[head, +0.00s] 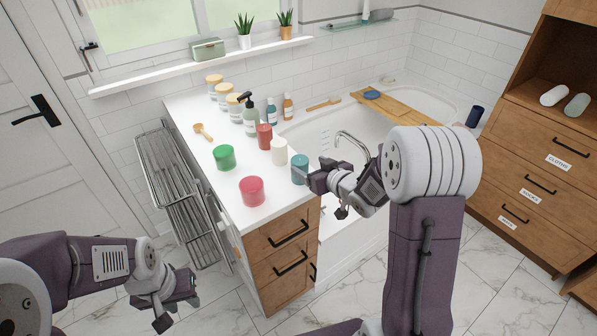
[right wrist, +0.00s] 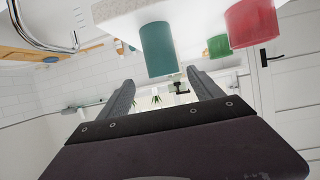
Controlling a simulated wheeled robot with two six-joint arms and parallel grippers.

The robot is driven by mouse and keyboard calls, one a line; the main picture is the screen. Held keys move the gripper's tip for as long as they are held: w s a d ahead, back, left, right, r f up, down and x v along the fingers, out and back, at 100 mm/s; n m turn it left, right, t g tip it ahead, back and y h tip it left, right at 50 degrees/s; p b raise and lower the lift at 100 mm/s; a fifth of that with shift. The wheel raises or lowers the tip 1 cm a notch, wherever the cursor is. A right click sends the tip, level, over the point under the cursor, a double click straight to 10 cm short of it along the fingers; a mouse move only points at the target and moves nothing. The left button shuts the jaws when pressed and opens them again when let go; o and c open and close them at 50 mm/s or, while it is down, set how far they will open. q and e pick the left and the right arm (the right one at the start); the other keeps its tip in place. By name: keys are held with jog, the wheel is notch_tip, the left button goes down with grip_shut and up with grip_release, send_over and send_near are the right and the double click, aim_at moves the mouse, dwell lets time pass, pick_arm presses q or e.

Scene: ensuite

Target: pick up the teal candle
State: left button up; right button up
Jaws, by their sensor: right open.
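The teal candle (head: 299,168) is a small cylinder standing upright at the right edge of the white counter (head: 222,192). My right gripper (head: 309,181) is beside it, partly in front of its lower right side in the head view. In the right wrist view, which looks upside down, the teal candle (right wrist: 158,50) is ahead of the two spread fingers (right wrist: 162,80), roughly in line with the gap. The right gripper is open and empty; contact with the candle cannot be told. My left gripper (head: 178,306) hangs low at the left, away from the counter; its jaw opening is unclear.
Near the teal candle stand a white candle (head: 279,151), a red candle (head: 265,136), a larger red one (head: 252,191) and a green one (head: 225,158). Bottles (head: 249,119) and jars (head: 224,95) stand behind. The bathtub (head: 325,134) is right of the counter.

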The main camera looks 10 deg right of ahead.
aim_at(302, 163)
jog(key=w+a, duration=0.1)
jog(key=w+a+f, duration=0.1)
jog(key=w, duration=0.1)
jog(key=shift+w+f, duration=0.1)
jog(key=shift+w, duration=0.1)
jog(key=shift+w+f, duration=0.1)
jog(key=shift+w, duration=0.3)
jog(key=x, duration=0.4)
jog(key=shift+w+p, duration=0.2)
jog(key=shift+p, duration=0.1)
jog(key=shift+s+d, duration=0.1)
jog(key=shift+c, duration=0.3)
jog(key=c, duration=0.5)
pick_arm(q)
jog(key=shift+a+r, duration=0.2)
jog(key=shift+a, duration=0.1)
pick_arm(e)
grip_shut()
